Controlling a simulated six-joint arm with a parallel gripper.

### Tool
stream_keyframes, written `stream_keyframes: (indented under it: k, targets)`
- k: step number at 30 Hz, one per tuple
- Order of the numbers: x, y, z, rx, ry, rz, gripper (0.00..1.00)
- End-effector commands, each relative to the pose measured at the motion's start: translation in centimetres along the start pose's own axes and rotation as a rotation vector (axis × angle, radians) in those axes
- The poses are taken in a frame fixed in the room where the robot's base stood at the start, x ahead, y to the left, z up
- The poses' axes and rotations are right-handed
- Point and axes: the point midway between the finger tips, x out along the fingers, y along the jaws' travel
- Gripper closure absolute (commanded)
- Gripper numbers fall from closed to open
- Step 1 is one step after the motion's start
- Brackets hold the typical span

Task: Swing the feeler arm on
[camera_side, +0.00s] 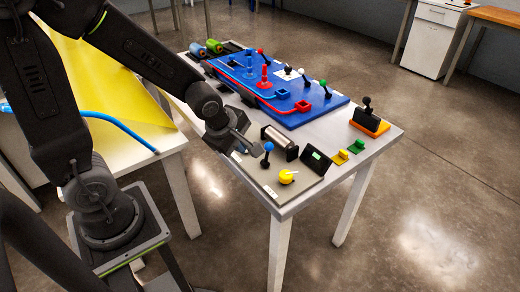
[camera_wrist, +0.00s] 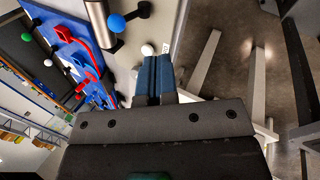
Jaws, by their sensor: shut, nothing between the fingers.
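A short black lever with a blue ball knob (camera_side: 268,147) stands at the near end of the table, beside a metal roller (camera_side: 278,136). I cannot tell for sure whether this lever is the feeler arm. In the wrist view its blue knob (camera_wrist: 116,22) is above and left of my fingertips, with the roller (camera_wrist: 103,22) beside it. My gripper (camera_side: 243,148) is shut and empty, just left of the blue knob and apart from it. In the wrist view my gripper (camera_wrist: 156,60) points at the table edge, close to a white ball (camera_wrist: 147,50).
A yellow knob (camera_side: 287,177) and a black panel with a green display (camera_side: 316,160) stand near the front edge. A blue board (camera_side: 300,118) with several levers and red parts lies behind. An orange block with a black lever (camera_side: 370,124) stands at right.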

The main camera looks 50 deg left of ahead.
Motion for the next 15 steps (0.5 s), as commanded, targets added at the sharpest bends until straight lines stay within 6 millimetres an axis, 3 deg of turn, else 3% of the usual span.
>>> stream_keyframes:
  k: [6,15]
  targets:
    - [3.5,-0.1,0.0,0.002,0.001,-0.007,1.00]
    - [6.5,0.0,0.1,0.005,0.000,-0.003,1.00]
